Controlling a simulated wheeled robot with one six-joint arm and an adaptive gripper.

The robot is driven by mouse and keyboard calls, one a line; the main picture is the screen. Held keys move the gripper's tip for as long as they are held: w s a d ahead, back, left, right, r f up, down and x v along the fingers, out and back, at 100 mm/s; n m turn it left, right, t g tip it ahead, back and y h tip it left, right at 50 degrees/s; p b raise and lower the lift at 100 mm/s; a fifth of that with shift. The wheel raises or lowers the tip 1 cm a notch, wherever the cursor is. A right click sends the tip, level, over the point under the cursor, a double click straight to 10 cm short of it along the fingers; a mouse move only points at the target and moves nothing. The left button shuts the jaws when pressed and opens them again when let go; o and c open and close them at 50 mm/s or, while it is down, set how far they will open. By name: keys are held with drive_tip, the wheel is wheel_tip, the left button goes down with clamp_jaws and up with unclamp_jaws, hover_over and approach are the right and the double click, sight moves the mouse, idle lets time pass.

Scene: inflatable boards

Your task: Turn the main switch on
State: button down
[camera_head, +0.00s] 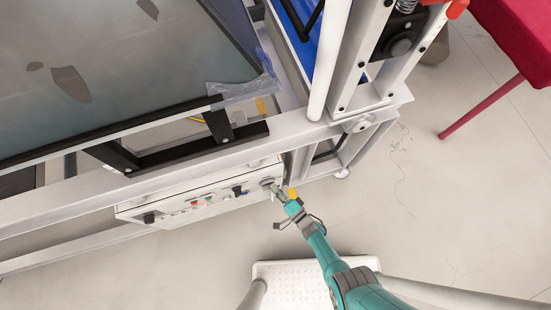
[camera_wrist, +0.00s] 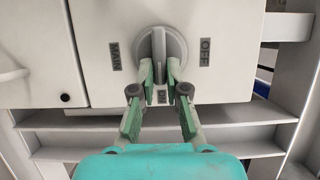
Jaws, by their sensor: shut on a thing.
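The main switch (camera_wrist: 158,45) is a grey rotary knob on a light panel in the wrist view. Its raised handle runs up and down in the picture, in line with the ON label (camera_wrist: 162,97) below it. The MAIN label (camera_wrist: 115,57) is on the left and the OFF label (camera_wrist: 205,52) on the right. My gripper (camera_wrist: 160,75) is shut on the lower part of the handle, one fingertip on each side. In the head view my gripper (camera_head: 275,189) reaches the switch (camera_head: 266,181) at the right end of the control box (camera_head: 170,212).
The control box also carries several small buttons and another black knob (camera_head: 149,218). A grey metal frame (camera_head: 300,128) with a dark panel (camera_head: 100,70) stands above and behind it. A maroon chair (camera_head: 515,40) is at the upper right. Open floor (camera_head: 440,200) lies to the right.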

drive_tip(key=shift+w, duration=0.1)
drive_tip(key=c, duration=1.2)
unclamp_jaws()
drive_tip(key=shift+d, duration=0.1)
drive_tip(key=v, duration=1.2)
